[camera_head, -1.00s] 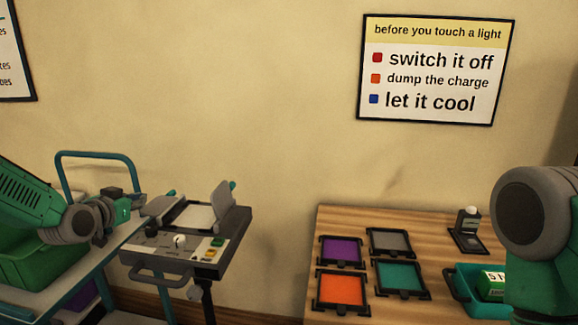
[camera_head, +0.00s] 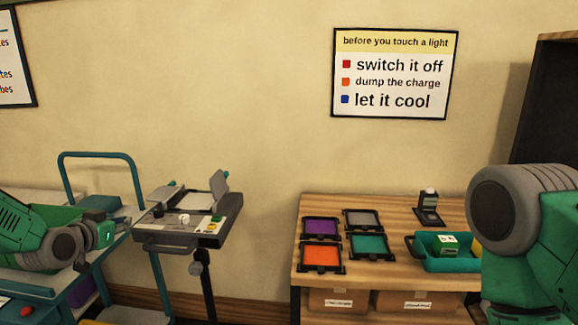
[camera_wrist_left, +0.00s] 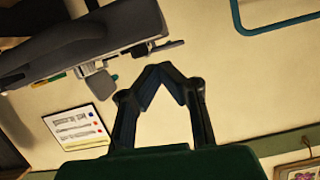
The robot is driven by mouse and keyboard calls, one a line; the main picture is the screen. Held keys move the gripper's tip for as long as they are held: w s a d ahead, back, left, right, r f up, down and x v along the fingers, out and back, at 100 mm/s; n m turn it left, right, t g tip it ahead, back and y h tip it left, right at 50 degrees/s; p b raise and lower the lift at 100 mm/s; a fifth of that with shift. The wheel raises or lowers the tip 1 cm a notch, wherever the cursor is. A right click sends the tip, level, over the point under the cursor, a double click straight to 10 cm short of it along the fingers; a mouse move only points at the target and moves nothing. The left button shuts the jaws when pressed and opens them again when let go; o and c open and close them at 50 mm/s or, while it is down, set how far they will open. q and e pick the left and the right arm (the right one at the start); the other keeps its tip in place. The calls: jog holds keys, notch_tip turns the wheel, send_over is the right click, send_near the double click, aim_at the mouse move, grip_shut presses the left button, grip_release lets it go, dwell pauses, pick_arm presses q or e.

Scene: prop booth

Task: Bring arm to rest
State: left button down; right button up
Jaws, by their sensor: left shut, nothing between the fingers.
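My left arm comes in from the left edge in the camera_head view, over the cart. In the left wrist view my left gripper (camera_wrist_left: 160,72) is shut, its two fingertips meeting with nothing between them. The fingers appear in front of the wall, clear of other things. My right arm (camera_head: 520,215) shows only in part at the right edge of the camera_head view. Its gripper is out of the picture.
A teal-railed cart (camera_head: 108,260) stands under my left arm, beside a grey machine on a stand (camera_head: 190,222). On the right, a wooden table (camera_head: 385,204) holds coloured framed panels and a teal tray (camera_head: 430,264). A dark cabinet (camera_head: 548,100) stands behind.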

pick_arm(q)
jog(key=s+d+f+n+g, duration=0.1)
jog(key=s+d+f+g, duration=0.25)
jog(key=s+f, duration=0.65)
jog(key=s+d+f+g, duration=0.3)
jog(key=s+d+f, duration=0.2)
jog(key=s+f, duration=0.5)
jog(key=s+d+f+g, duration=0.1)
jog(key=s+f+g, duration=0.1)
jog(key=s, duration=0.7)
jog(key=s+d+f+g+y+b, duration=0.1)
jog(key=s+f, duration=0.3)
jog(key=s, duration=0.5)
jog(key=s+d+f+g+b, duration=0.1)
jog(key=s+f+g, duration=0.3)
jog(key=s, duration=0.5)
jog(key=shift+s+d+n, duration=0.25)
jog(key=shift+d+n, duration=0.05)
jog(key=shift+d, duration=0.1)
pick_arm(e)
jog(key=shift+a+f, duration=0.1)
jog(key=shift+f, duration=0.85)
pick_arm(q)
jog(key=shift+w+a+f, duration=0.1)
jog(key=shift+a, duration=0.2)
pick_arm(e)
jog(key=shift+a+r, duration=0.1)
jog(key=shift+a, duration=0.25)
